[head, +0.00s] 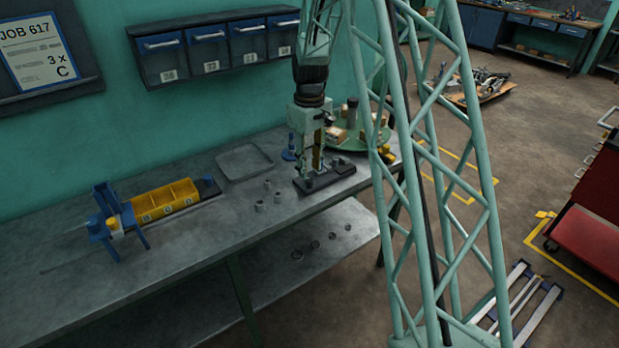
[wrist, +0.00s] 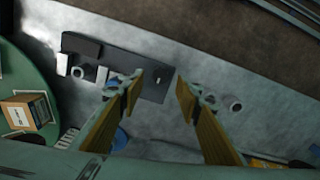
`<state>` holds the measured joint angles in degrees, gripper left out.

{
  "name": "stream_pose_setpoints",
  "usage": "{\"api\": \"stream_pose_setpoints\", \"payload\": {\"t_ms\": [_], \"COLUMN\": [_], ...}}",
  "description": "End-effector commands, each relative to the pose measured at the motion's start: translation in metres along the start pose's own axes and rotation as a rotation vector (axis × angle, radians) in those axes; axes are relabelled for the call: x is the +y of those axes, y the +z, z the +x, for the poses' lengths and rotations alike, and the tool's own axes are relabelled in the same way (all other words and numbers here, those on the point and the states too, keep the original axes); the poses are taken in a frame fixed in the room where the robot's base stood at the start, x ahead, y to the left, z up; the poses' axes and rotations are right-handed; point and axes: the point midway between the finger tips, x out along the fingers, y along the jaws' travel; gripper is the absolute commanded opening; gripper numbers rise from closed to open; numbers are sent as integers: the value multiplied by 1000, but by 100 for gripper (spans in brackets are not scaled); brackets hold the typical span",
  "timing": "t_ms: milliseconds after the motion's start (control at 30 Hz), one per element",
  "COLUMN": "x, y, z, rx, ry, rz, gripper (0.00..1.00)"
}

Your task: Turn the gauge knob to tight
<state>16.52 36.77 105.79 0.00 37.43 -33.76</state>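A dark flat fixture (head: 325,178), which looks like the gauge, lies on the bench below my gripper (head: 312,168). The wrist view also shows the fixture (wrist: 145,65), with pale blocks and a small round ring-shaped part (wrist: 102,76) at its left end. I cannot tell for sure which part is the knob, nor read any setting. My gripper also shows in the wrist view (wrist: 160,92); its fingers are apart with nothing between them. The left fingertip overlaps the fixture in the picture and hides part of it. I cannot tell whether they touch.
Several small metal cylinders (head: 277,197) stand left of the fixture. A grey tray (head: 245,176) lies behind them. A yellow divided bin (head: 150,204) and blue stand (head: 112,220) are farther left. A green round table (head: 345,143) carrying boxes is behind right. Bare bench lies along the front.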

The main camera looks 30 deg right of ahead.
Motion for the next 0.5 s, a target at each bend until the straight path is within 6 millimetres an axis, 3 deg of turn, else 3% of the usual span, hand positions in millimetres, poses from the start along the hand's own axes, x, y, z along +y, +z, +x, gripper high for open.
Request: {"api": "stream_pose_setpoints", "payload": {"t_ms": [200,500], "x": [0,0], "y": [0,0], "z": [26,43], "rx": [-1,0], "ry": [-1,0], "rz": [0,0], "gripper": [32,32]}}
